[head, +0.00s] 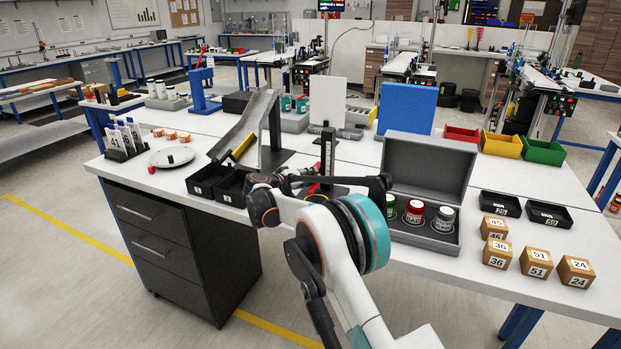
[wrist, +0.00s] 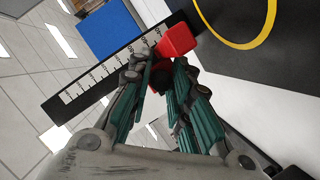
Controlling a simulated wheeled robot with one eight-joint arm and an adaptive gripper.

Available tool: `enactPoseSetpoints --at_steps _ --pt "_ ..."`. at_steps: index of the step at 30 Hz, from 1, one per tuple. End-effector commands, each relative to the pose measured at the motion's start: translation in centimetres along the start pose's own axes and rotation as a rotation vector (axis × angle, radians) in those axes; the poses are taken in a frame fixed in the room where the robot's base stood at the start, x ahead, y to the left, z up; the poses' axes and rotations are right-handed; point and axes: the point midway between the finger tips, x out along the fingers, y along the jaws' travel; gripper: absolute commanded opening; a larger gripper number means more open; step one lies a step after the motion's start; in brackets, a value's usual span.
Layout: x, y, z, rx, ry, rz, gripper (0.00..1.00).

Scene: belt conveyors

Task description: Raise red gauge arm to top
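The gauge is a dark upright post (head: 328,150) on the bench, seen behind my arm in the head view. In the head view my gripper (head: 304,184) is partly hidden by my arm.
A grey ramp (head: 246,122) and black bins (head: 203,180) stand to the left. An open grey case (head: 432,165) with several jars is on the right, with numbered boxes (head: 537,263) beyond. A white panel (head: 327,99) and blue panel (head: 407,107) stand behind.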

Motion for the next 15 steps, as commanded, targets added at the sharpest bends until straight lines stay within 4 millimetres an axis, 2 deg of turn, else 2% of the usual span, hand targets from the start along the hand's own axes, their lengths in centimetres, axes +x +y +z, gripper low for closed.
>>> enactPoseSetpoints --at_steps 8,15 --pt "-0.1 0.8 -0.6 0.004 0.000 0.001 0.00" --pt "-1.9 5.5 -4.9 0.004 0.001 0.001 0.00"
